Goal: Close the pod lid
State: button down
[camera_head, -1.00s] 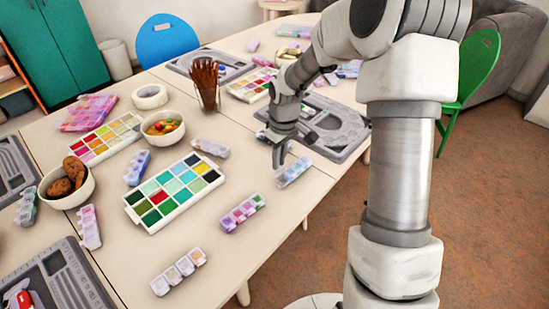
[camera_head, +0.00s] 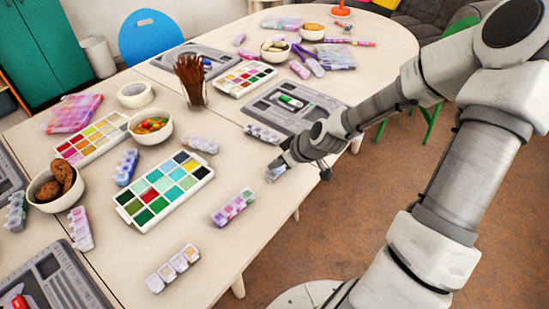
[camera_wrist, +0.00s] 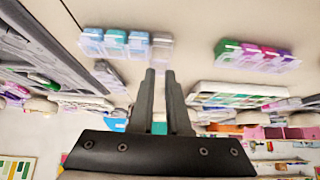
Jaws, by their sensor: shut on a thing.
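The blue bead pod (camera_wrist: 116,42) is a short row of lidded cells. In the wrist view three cells look blue and the end one clear and pinkish. In the head view only a small pale-blue part of the pod (camera_head: 271,175) shows under my gripper (camera_head: 275,168), near the table's right edge. In the wrist view my gripper (camera_wrist: 160,73) has its fingers close together, with the tips at the clear end cell. It is shut on the pod there. Whether it grips the lid or the cell body, and the lid's exact angle, I cannot tell.
A purple pod (camera_head: 233,207) and a paint palette (camera_head: 165,190) lie to the left. Another pod (camera_head: 262,133) lies just behind, by a grey bead board (camera_head: 325,108). A cup of brushes (camera_head: 190,80) stands further back. Bare table (camera_head: 225,245) is at the front.

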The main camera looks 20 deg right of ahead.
jog(key=t, duration=0.1)
jog(key=s+f+t+y+b, duration=0.1)
jog(key=shift+s+d+f+t+y, duration=0.1)
jog(key=shift+d+f+t+y, duration=0.2)
jog(key=shift+d+t, duration=0.1)
jog(key=shift+s+d+f+t+y+b, duration=0.15)
jog(key=shift+f+t+y+b, duration=0.25)
jog(key=shift+t+b, duration=0.4)
jog(key=shift+s+d+f+t+y+b, duration=0.1)
jog(key=shift+s+f+t+y+b, duration=0.2)
jog(key=shift+t+y+b, duration=0.45)
jog(key=shift+h+b, duration=0.25)
jog(key=shift+b, duration=0.05)
jog(key=c, duration=0.9)
grip_release()
jog(key=shift+o, duration=0.2)
jog(key=shift+s+d+r, duration=0.3)
jog(key=shift+s+d, duration=0.1)
jog(key=shift+s, duration=0.15)
jog(key=p+v, duration=0.4)
jog(key=v, duration=1.2)
jog(key=shift+w, duration=0.1)
